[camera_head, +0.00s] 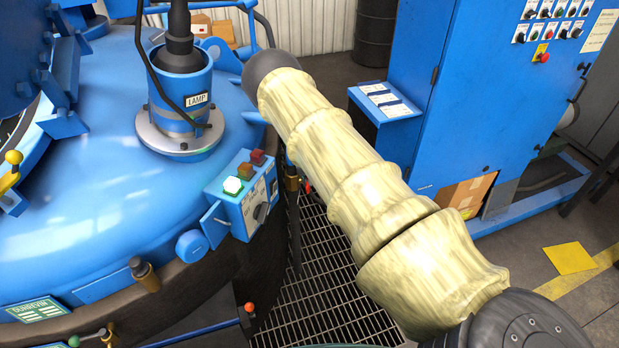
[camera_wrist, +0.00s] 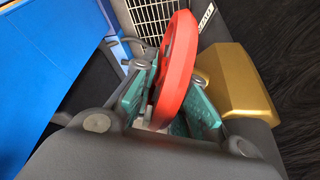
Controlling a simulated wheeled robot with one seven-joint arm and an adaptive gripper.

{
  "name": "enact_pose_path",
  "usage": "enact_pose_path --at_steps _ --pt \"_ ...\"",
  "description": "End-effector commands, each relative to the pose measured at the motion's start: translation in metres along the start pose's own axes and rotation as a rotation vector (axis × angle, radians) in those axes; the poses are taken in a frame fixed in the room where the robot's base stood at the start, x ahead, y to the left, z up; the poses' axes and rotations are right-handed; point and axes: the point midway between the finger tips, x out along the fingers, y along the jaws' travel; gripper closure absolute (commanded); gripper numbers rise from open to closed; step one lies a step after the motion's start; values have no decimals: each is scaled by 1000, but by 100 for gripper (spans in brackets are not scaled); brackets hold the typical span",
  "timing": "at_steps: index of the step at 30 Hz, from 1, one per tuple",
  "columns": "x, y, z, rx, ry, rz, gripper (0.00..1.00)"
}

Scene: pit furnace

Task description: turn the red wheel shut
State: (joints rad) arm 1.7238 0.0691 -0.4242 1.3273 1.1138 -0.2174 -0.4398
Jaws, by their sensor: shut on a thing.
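The red wheel (camera_wrist: 176,68) shows in the wrist view, upright and seen nearly edge-on. My gripper (camera_wrist: 166,108) is shut on its rim, with one teal finger pad on each side of it. The lower part of the wheel is hidden between the pads and behind the gripper body. In the head view the wheel and my gripper are not visible; my sleeved arm reaches away toward the furnace's far side and hides what is behind it.
A gold block-shaped part (camera_wrist: 238,80) stands close right of the wheel. A white grille (camera_wrist: 156,18) is behind it.

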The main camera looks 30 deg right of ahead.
Motion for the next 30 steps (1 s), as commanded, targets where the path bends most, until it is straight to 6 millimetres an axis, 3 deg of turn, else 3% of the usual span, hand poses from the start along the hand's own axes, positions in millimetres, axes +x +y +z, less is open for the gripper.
enact_pose_path --at_steps 23,24,27,30 --pt "2 -1 3 -1 -32 -1 100" --pt "2 -1 3 -1 -32 -1 82" --pt "2 -1 2 -1 -31 -1 64" --pt "1 -1 2 -1 -30 -1 64"
